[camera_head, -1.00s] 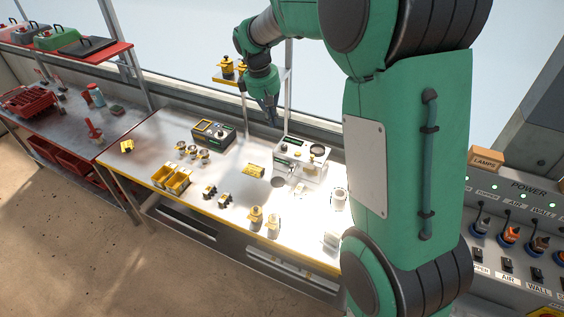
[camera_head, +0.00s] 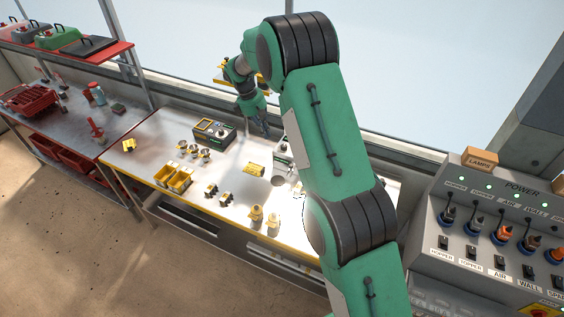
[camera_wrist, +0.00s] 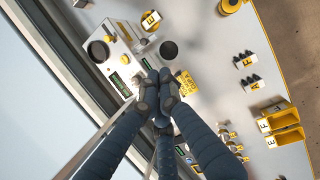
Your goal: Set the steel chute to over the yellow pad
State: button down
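My gripper (camera_head: 264,131) is above the back of the white table, just left of a white machine (camera_head: 283,158) that my arm partly hides. In the wrist view its dark fingertips (camera_wrist: 159,82) are drawn together; I see nothing clearly held between them. They overlap the edge of the white machine (camera_wrist: 122,62), with its green display and black knobs. A yellow plate with lettering (camera_wrist: 187,84) lies right beside the tips; it also shows in the head view (camera_head: 255,169). I cannot pick out the steel chute for certain, nor tell which yellow piece is the pad.
Yellow bins (camera_head: 173,179), small metal cups, black-and-yellow parts and yellow-topped fittings (camera_head: 257,214) stand on the table. A dark control box (camera_head: 213,131) stands at the back. A switch panel (camera_head: 495,225) stands at the right. A window runs behind the table.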

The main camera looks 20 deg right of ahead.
aim_at(292, 168)
jog(key=w+f+n+g+p, duration=0.1)
jog(key=w+f+p, duration=0.1)
jog(key=f, duration=0.9)
jog(key=shift+w+d+f+n+h, duration=0.15)
jog(key=shift+w+d+n+h, duration=0.2)
jog(key=shift+w, duration=0.55)
jog(key=shift+f, duration=0.15)
jog(key=s+d+f+p, duration=0.2)
jog(key=s+d+f, duration=0.2)
jog(key=f, duration=0.5)
jog(key=shift+d+p, duration=0.3)
jog(key=shift+d, duration=0.95)
